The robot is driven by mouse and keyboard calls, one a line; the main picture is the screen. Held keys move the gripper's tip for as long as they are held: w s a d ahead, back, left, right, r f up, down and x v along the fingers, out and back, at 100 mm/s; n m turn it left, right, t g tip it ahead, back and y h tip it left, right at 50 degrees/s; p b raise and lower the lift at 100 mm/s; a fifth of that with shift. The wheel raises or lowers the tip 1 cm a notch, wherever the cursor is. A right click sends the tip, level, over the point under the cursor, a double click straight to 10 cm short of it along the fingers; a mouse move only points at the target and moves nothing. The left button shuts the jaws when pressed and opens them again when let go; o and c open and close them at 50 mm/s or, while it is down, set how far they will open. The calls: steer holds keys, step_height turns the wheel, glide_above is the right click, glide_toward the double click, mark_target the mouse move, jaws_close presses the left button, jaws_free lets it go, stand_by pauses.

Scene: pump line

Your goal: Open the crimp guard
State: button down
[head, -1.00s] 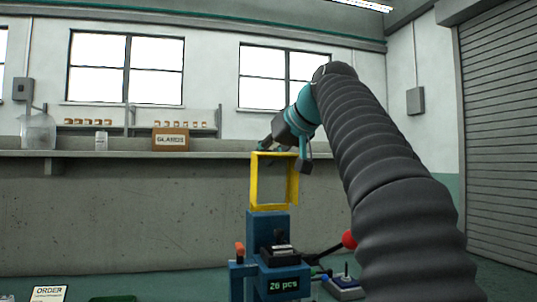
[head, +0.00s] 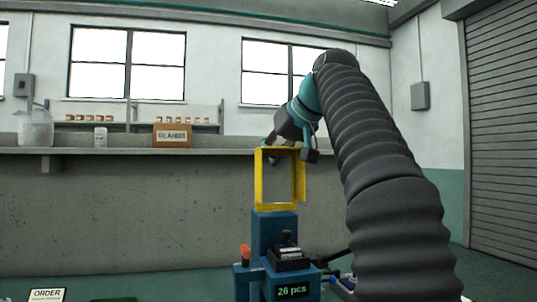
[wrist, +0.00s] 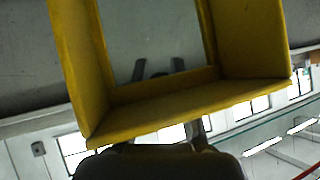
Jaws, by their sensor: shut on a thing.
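The crimp guard (head: 259,178) is a yellow open frame standing raised and upright above the blue crimp machine (head: 270,236). My gripper (head: 272,143) is at the guard's top edge, shut on it. In the wrist view the yellow guard (wrist: 180,108) fills the upper middle, and the gripper's dark fingers (wrist: 165,72) show partly behind its bar. The contact itself is partly hidden by the guard. The machine's front display (head: 292,291) reads 26 pcs.
An orange-red knob (head: 245,250) stands at the machine's left. A long shelf (head: 80,151) behind holds a box labelled GLANDS (head: 172,136), a white bottle (head: 100,137) and a clear container (head: 36,128). An order card (head: 47,295) lies at lower left.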

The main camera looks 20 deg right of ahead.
steer(key=shift+w+d+f, duration=0.1)
steer(key=shift+w+f, duration=0.05)
steer(key=shift+f, duration=0.1)
steer(key=c, duration=1)
jaws_free()
steer(key=shift+d, duration=0.15)
steer(key=shift+r, duration=0.1)
steer(key=shift+r, duration=0.15)
steer(key=shift+v, duration=2.5)
steer(key=shift+s+d, duration=0.7)
steer(key=shift+s, duration=1.15)
steer(key=shift+s+d, duration=0.75)
steer(key=shift+s, duration=1.15)
steer(key=shift+s+d, duration=0.7)
steer(key=shift+s, duration=1.15)
